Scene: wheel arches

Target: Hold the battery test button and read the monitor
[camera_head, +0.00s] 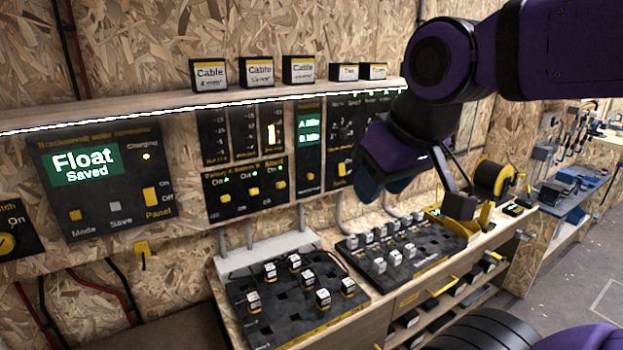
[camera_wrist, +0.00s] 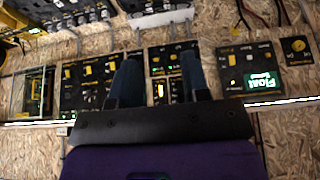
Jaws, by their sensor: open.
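A small black monitor (camera_head: 309,125) with a lit green display hangs on the chipboard wall in the head view. Its display has two lines that seem to start with A and B; the values are too small to read surely. A yellow button (camera_head: 310,177) sits below that display. My gripper (camera_head: 368,188) is right of this monitor, in front of the wall panels. In the wrist view my gripper (camera_wrist: 160,82) is open, with its two dark blue fingers apart and nothing between them. The left finger and nearby dark panels overlap there, so I cannot pick out the button.
A solar controller (camera_head: 103,178) at left shows "Float Saved". A breaker panel (camera_head: 246,160) with yellow switches lies between it and the monitor. A shelf (camera_head: 150,113) with labelled boxes juts out above. Black trays (camera_head: 290,305) of small blocks cover the bench below.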

